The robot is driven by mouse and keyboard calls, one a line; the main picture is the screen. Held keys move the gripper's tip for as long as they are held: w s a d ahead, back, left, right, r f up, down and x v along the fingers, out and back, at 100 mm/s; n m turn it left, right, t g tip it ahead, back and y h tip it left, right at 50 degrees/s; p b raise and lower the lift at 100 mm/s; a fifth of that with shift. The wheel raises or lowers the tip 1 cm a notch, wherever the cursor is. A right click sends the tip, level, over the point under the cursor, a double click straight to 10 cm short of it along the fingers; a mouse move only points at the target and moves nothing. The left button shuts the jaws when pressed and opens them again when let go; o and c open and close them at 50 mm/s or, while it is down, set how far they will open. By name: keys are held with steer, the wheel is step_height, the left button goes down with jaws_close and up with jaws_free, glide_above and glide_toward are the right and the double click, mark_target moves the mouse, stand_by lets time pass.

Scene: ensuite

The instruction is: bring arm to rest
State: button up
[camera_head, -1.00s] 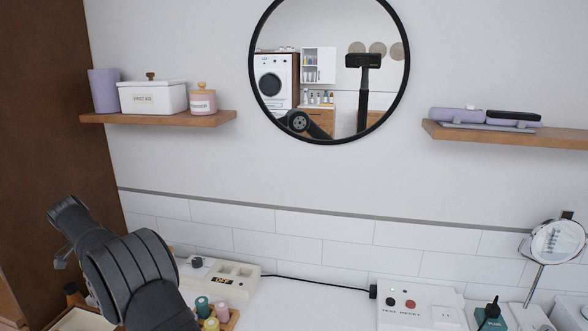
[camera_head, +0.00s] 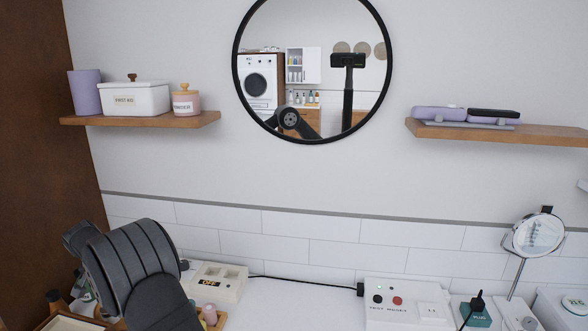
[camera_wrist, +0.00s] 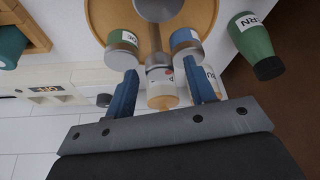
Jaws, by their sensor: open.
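My gripper (camera_wrist: 160,66) shows in the wrist view with its two blue fingers apart. I see nothing clearly held between them. Jars and a metallic post show beyond and between the fingers; I cannot tell how close they are. In the head view my dark arm is at the lower left, and it hides the gripper.
A switch box marked OFF (camera_head: 221,279) stands right of my arm. A TEST/RESET box (camera_head: 400,314) and round mirror (camera_head: 538,234) stand farther right.

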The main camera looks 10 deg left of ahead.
steer(key=shift+n+y, duration=0.3)
steer(key=shift+n, duration=0.7)
